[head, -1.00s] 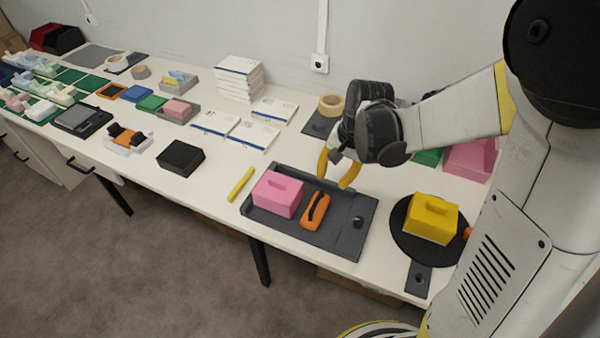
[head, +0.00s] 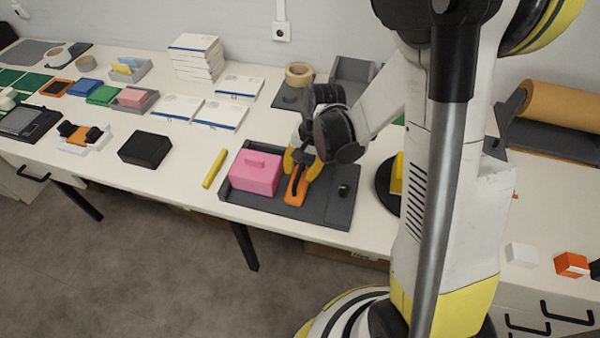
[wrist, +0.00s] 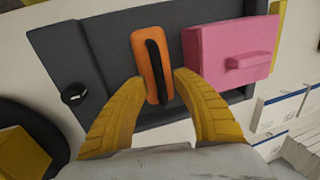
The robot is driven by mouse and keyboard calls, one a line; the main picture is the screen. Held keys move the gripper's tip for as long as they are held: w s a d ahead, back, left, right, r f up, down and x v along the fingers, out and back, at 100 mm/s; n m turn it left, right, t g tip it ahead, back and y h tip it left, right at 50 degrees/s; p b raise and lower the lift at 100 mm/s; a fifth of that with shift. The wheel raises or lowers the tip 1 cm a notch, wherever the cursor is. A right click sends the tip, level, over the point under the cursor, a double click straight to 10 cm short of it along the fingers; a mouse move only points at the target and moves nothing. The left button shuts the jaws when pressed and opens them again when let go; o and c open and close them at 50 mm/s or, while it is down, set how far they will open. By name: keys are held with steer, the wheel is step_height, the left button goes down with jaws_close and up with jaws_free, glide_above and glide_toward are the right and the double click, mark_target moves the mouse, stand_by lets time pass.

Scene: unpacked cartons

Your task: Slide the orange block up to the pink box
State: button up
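The orange block (head: 292,194), with a black grip along its top, lies on a dark grey tray (head: 325,207) in the head view. The pink box (head: 254,174) stands on the same tray to its left, with a narrow gap between them. My gripper (head: 302,163) is down at the block's far end, its yellow fingers apart. In the wrist view my gripper (wrist: 158,77) has one finger on each side of the orange block (wrist: 148,50), very close to its sides; contact is unclear. The pink box (wrist: 228,50) is to the right there.
A dark knob (head: 344,190) stands at the tray's right. A yellow bar (head: 215,168) lies left of the tray. A tape roll (head: 298,74) and paper stacks (head: 198,58) are behind. A yellow block (head: 396,172) on a black disc is at right, partly hidden by my arm.

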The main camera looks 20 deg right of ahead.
jaws_close()
stand_by(0.3)
steer(key=shift+w+a, duration=0.45)
steer(key=shift+a, duration=0.2)
steer(key=shift+w+a, duration=0.45)
steer(key=shift+a, duration=0.2)
jaws_free()
